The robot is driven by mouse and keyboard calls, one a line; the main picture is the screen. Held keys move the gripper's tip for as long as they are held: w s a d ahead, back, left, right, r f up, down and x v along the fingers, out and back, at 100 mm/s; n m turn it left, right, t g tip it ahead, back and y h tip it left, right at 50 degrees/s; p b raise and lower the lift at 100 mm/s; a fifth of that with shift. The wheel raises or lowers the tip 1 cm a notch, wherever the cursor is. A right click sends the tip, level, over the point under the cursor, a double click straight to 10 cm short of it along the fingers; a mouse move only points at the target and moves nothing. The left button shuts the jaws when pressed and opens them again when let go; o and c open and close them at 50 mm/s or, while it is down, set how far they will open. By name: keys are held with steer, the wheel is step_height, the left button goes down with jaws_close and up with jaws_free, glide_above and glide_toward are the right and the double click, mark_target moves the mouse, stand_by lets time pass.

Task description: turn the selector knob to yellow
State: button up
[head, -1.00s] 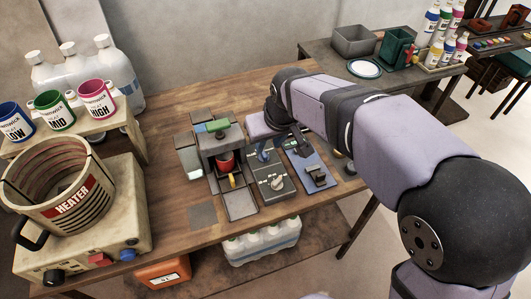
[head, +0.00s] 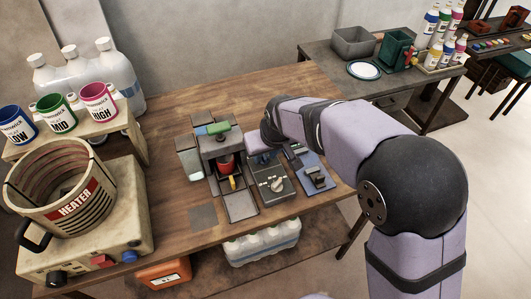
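The selector knob (head: 277,184) is a small pale knob on top of a dark grey box (head: 270,197) on the wooden table. Small marks lie around it, but their colours and the setting it points to are too small to read. My gripper (head: 264,159) hangs below the lavender wrist, just behind the knob and a little to its left in the picture. It looks apart from the knob. Its fingers are small and partly hidden by the wrist, so I cannot tell how far apart they are.
Left of the box stands a grey machine (head: 221,145) with a red cup (head: 226,164) inside. A blue panel with a dark lever (head: 315,172) lies right of the box. A heater pot (head: 60,190) stands at far left. The table behind the machine is clear.

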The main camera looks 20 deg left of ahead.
jaws_close()
steer(key=shift+a+m, duration=0.1)
steer(key=shift+m, duration=0.2)
steer(key=m, duration=0.1)
steer(key=m+t+h+b, duration=0.1)
steer(key=m, duration=0.1)
steer(key=shift+s+a+f, duration=0.15)
steer(key=shift+a+m+h+b, duration=0.2)
steer(key=shift+m+h+b, duration=0.65)
steer(key=shift+m, duration=1.05)
steer(key=shift+o, duration=0.3)
jaws_free()
